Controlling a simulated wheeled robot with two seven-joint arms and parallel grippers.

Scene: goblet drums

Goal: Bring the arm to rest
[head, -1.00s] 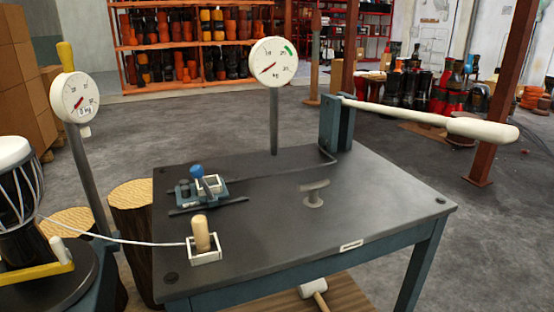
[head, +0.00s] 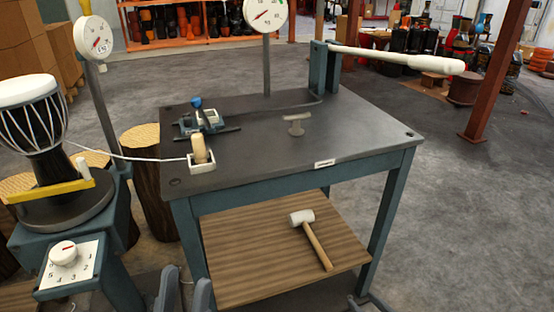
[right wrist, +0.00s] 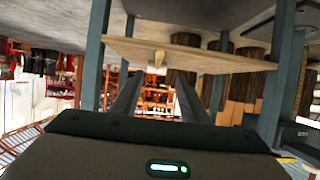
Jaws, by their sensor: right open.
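My left gripper (head: 184,293) shows at the bottom edge of the head view, its two grey fingers apart with nothing seen between them. My right gripper (head: 366,304) only just shows at the bottom edge, near the table's front right leg. In the right wrist view, my right gripper (right wrist: 157,100) has its two dark fingers spread and empty. That view looks upside down toward the wooden lower shelf (right wrist: 200,55), and the fingers appear apart from it. Both arms are mostly hidden below the head view.
A dark-topped table (head: 350,140) carries a clamp (head: 203,118), a lever with white handle (head: 400,57) and a gauge (head: 266,14). A white-headed mallet (head: 312,238) lies on its lower shelf (head: 245,265). A goblet drum (head: 40,125) stands left above a dial (head: 65,255).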

